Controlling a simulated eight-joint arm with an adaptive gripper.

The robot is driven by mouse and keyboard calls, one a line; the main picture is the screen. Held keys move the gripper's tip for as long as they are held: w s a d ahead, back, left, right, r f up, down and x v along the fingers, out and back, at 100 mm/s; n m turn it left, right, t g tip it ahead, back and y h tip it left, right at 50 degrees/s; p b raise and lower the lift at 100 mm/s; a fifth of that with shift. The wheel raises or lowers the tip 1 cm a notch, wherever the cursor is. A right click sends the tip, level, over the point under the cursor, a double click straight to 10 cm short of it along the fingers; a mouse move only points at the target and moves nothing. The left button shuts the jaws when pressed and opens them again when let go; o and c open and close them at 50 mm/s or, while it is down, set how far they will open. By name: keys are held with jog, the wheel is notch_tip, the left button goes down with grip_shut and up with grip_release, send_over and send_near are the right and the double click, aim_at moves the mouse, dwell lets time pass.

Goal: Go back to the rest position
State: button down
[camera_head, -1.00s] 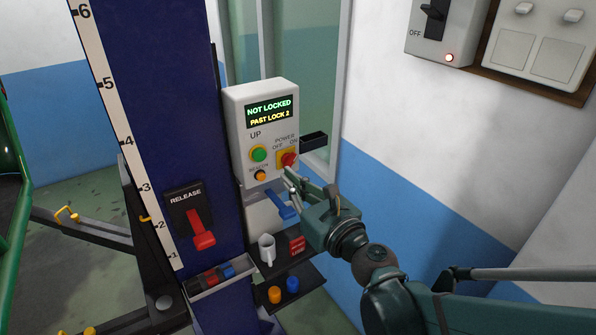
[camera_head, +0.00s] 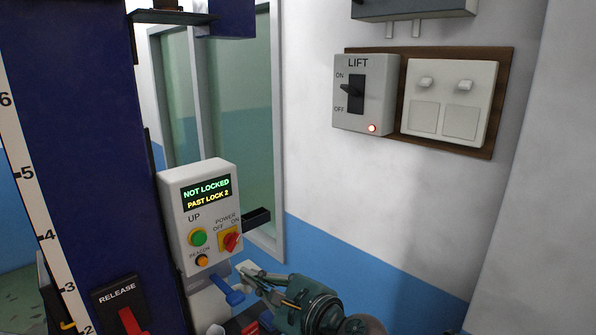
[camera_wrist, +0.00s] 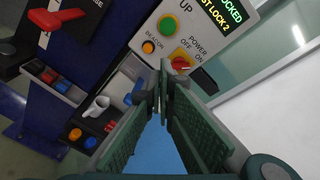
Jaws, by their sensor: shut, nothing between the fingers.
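My gripper (camera_head: 243,268) is shut and empty. In the head view its fingertips are just below the red power knob (camera_head: 232,241) on the white control box (camera_head: 171,203), with a small gap in the picture. In the wrist view the green fingers (camera_wrist: 163,80) meet at the tips, below the red knob (camera_wrist: 180,63). The box's display (camera_head: 206,193) reads NOT LOCKED, PAST LOCK 2. The green UP button (camera_head: 198,237) and orange beacon button (camera_head: 202,260) are left of the knob. My forearm is mostly cut off by the frame's bottom edge.
A blue lever (camera_head: 228,291) is close left of my gripper. The blue post (camera_head: 90,150) with a red release handle (camera_head: 131,321) stands further left. A LIFT switch box (camera_head: 362,115) with a lit red lamp hangs on the wall, upper right.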

jog(key=s+d+f+n+g+h+b, duration=0.1)
jog(key=s+d+f+n+h+b, duration=0.1)
jog(key=d, duration=0.8)
jog(key=s+d+f+n+g+h+b, duration=0.2)
jog(key=s+d+f+n+h, duration=0.3)
jog(key=d+n, duration=0.5)
jog(key=s+d+f+n+g+h+b, duration=0.1)
jog(key=s+d+f+n+h, duration=0.3)
jog(key=d, duration=0.8)
notch_tip(320, 180, down, 4)
jog(key=s+n+b, duration=0.1)
jog(key=s+n, duration=0.1)
jog(key=s, duration=0.1)
jog(key=shift+d+r+n, duration=0.15)
jog(key=shift+d+n, duration=0.05)
jog(key=shift+n, duration=0.1)
